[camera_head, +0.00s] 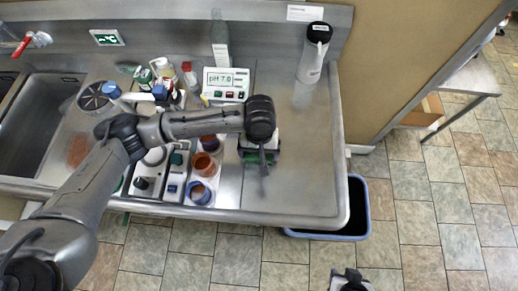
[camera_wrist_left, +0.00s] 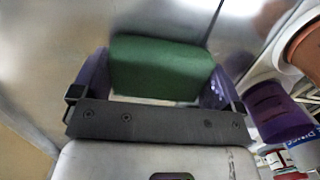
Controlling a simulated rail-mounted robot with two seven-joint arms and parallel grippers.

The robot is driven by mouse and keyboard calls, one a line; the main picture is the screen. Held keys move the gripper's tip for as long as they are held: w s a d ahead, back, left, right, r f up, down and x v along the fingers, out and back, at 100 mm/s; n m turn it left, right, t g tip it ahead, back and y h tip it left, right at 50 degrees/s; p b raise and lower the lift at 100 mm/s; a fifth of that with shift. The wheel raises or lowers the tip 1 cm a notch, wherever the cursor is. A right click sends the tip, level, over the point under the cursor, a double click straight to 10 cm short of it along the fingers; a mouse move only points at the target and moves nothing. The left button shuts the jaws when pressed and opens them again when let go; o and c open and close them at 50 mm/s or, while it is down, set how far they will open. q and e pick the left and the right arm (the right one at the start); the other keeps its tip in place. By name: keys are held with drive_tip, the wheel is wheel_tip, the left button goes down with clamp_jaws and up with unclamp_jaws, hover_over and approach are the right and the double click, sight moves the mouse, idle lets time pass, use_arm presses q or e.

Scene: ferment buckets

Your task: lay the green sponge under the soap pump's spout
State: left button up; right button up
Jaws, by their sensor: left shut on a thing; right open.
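The green sponge (camera_wrist_left: 160,68) sits between the purple fingers of my left gripper (camera_wrist_left: 150,85), which is shut on it. In the head view a green edge of the sponge (camera_head: 249,157) shows below my left gripper (camera_head: 262,158), over the right part of the steel counter. I cannot tell its height above the counter. My right gripper (camera_head: 350,277) is open and empty at the bottom edge, over the floor.
A pH meter (camera_head: 226,84) and a clear greenish bottle (camera_head: 220,45) stand behind my left gripper. Orange and blue-rimmed cups (camera_head: 203,165) stand close on its left. The counter (camera_head: 305,160) is bare to the right.

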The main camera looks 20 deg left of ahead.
use_arm(q)
drive_tip(key=shift+f, duration=0.15)
drive_tip(key=o, duration=0.5)
drive_tip(key=shift+o, duration=0.2)
drive_tip(key=shift+r, duration=0.25)
drive_tip(key=r+p, duration=0.3)
drive_tip(key=p, duration=0.1)
drive_tip(key=r+p, duration=0.3)
drive_tip(key=p, duration=0.1)
drive_tip(key=w+r+p, duration=0.1)
drive_tip(key=r+p, duration=0.2)
drive_tip(key=p, duration=0.2)
drive_tip(key=shift+a+r, duration=0.1)
drive_tip(key=shift+r, duration=0.2)
drive_tip(key=shift+w+a+r, duration=0.1)
drive_tip(key=shift+w+r, duration=0.1)
drive_tip(key=shift+r, duration=0.8)
